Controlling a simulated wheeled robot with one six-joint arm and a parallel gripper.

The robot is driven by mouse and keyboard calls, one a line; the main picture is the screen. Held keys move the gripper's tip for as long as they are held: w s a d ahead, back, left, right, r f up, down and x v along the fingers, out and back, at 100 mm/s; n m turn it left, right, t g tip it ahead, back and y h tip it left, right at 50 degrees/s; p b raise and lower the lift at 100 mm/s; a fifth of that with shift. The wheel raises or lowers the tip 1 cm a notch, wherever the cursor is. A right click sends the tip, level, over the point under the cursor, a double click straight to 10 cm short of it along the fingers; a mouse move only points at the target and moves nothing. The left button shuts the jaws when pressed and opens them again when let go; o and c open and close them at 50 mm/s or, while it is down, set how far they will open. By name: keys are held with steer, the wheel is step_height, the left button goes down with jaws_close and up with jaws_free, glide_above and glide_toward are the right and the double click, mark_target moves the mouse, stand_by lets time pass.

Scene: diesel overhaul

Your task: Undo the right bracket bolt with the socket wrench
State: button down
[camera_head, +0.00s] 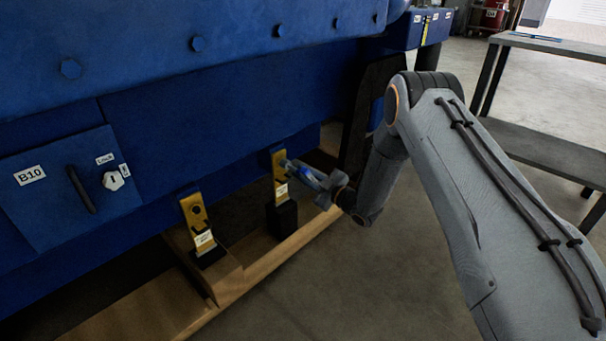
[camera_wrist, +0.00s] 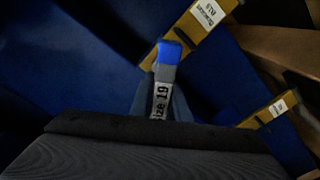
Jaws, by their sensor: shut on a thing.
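The right bracket (camera_head: 279,166) is a yellow plate with a white label, upright on the blue engine side above a black block. My gripper (camera_head: 325,185) is shut on the socket wrench (camera_head: 303,173), just right of this bracket. The wrench's far end reaches the upper part of the bracket; the bolt there is hidden behind it. In the wrist view the wrench (camera_wrist: 163,82) shows a blue part and a "Size 19" label, its end overlapping the yellow bracket (camera_wrist: 196,38). I cannot tell whether the socket is seated on the bolt.
A left bracket (camera_head: 197,218) stands further left, with dark round features. Panel B10 (camera_head: 60,190) has a handle and a white lock knob. A wooden beam (camera_head: 262,258) runs below the brackets. A grey shelf table (camera_head: 550,150) stands at right; the floor (camera_head: 400,270) between is clear.

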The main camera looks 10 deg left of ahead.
steer(key=n+p, duration=0.1)
steer(key=n, duration=0.5)
steer(key=n+p, duration=0.1)
steer(key=n, duration=0.5)
steer(key=shift+n, duration=0.3)
steer(key=n+p, duration=0.1)
steer(key=n, duration=0.3)
steer(key=shift+s+n+g, duration=0.1)
steer(key=shift+n+g, duration=0.2)
steer(key=n+p, duration=0.1)
steer(key=n, duration=0.2)
steer(key=shift+d, duration=0.15)
